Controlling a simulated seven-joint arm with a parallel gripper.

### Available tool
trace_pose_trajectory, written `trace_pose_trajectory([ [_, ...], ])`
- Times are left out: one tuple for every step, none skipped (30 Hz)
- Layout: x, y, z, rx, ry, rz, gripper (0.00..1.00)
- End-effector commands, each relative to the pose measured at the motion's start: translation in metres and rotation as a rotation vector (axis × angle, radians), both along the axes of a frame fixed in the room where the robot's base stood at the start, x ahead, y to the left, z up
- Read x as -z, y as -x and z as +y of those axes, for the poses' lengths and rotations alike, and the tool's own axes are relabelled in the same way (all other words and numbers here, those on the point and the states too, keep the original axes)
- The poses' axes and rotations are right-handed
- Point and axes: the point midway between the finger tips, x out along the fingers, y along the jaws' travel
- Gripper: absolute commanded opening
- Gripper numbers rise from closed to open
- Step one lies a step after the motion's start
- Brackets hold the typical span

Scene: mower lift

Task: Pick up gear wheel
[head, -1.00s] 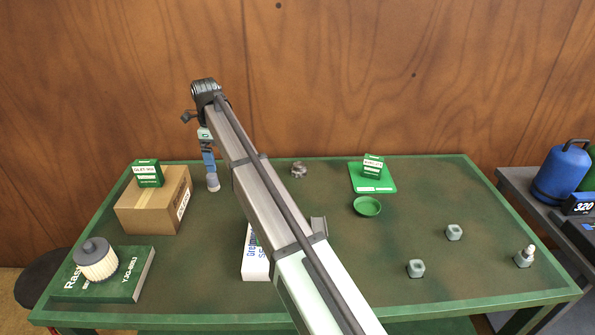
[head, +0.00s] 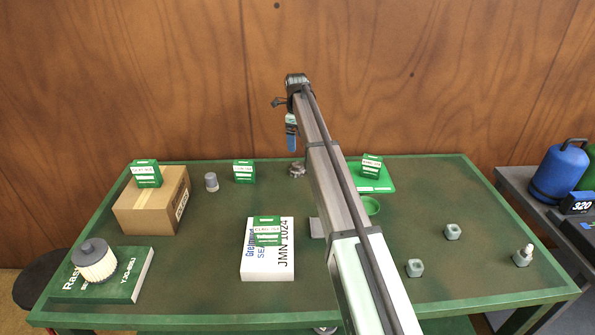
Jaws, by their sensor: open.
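The gear wheel (head: 297,170) is a small, dark grey toothed part lying near the back edge of the green table, left of the green tray. My gripper (head: 291,148) hangs down from the end of the arm, just above and slightly left of the gear wheel in the head view. It is small in this view and its fingers are hard to make out. It is open with nothing seen in it, and apart from the gear wheel.
A green box (head: 244,172) and a grey cylinder (head: 211,182) stand left of the gear wheel. A white box (head: 268,262) bears another green box (head: 266,230). A green tray (head: 384,185) and a green dish (head: 371,206) are partly behind my arm. Nuts (head: 452,231) lie front right.

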Motion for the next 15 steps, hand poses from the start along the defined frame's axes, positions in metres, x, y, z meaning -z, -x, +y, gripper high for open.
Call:
trace_pose_trajectory([
  [0.005, 0.001, 0.0, 0.0, 0.001, 0.001, 1.0],
  [0.008, 0.001, 0.0, 0.0, 0.001, 0.001, 1.0],
  [0.013, 0.001, 0.0, 0.0, 0.001, 0.001, 1.0],
  [0.017, 0.001, 0.0, 0.0, 0.001, 0.001, 1.0],
  [0.021, 0.001, 0.0, 0.001, 0.001, 0.001, 1.0],
  [0.028, 0.001, 0.0, 0.001, 0.001, 0.001, 1.0],
  [0.033, 0.001, 0.0, 0.001, 0.0, 0.002, 1.0],
  [0.038, 0.001, 0.0, 0.001, 0.0, 0.002, 1.0],
  [0.046, 0.0, 0.0, 0.001, 0.0, 0.002, 1.0],
  [0.051, 0.0, 0.0, 0.001, 0.001, 0.001, 1.0],
  [0.056, 0.0, 0.0, 0.001, 0.001, 0.001, 1.0],
  [0.062, 0.0, 0.0, 0.001, 0.0, 0.002, 1.0],
  [0.067, 0.0, 0.0, 0.001, 0.0, 0.002, 1.0],
  [0.071, 0.0, 0.0, 0.001, 0.0, 0.002, 1.0],
  [0.075, -0.001, 0.0, 0.001, 0.001, 0.001, 1.0],
])
